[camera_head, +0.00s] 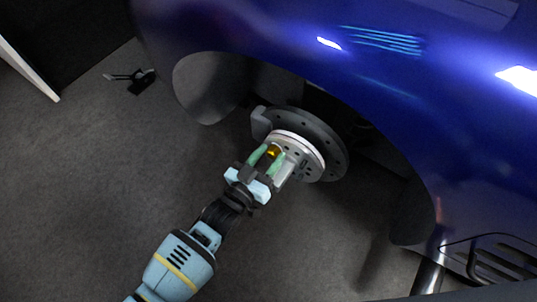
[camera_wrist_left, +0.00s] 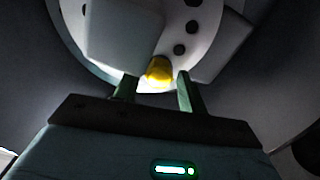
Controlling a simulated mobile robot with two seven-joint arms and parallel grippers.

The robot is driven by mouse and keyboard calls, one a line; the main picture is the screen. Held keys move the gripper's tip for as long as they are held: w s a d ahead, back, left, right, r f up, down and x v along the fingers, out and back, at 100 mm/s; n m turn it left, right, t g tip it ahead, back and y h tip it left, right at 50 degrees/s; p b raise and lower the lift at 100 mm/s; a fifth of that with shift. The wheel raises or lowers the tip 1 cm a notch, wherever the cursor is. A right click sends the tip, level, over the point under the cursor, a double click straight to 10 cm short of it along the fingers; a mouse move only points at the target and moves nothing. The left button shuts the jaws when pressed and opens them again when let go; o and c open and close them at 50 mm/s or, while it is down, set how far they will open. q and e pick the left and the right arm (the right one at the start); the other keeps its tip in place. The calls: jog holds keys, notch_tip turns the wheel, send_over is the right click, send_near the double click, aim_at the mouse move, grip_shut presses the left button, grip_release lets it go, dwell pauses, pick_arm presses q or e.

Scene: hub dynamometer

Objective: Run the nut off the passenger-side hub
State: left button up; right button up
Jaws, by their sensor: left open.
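The hub (camera_head: 303,148) is a pale disc with a ring of dark holes, in front of a dark brake disc (camera_head: 331,150) in the blue car's wheel arch. A yellow nut (camera_head: 274,151) sits at the hub's centre. In the left wrist view the nut (camera_wrist_left: 159,70) shows between my two green fingertips, with the hub face (camera_wrist_left: 205,22) behind it. My left gripper (camera_head: 266,158) is open, its fingers spread to either side of the nut. I cannot tell whether they touch it. My right gripper is not in view.
The blue car body (camera_head: 300,40) curves over and around the hub. A small dark item (camera_head: 140,80) lies on the grey floor at the upper left. The floor (camera_head: 80,190) left of my arm is clear.

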pick_arm(q)
jog(key=m, duration=0.4)
jog(key=shift+m, duration=0.6)
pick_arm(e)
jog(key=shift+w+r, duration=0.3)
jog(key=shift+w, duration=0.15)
pick_arm(q)
jog(key=shift+c, duration=0.4)
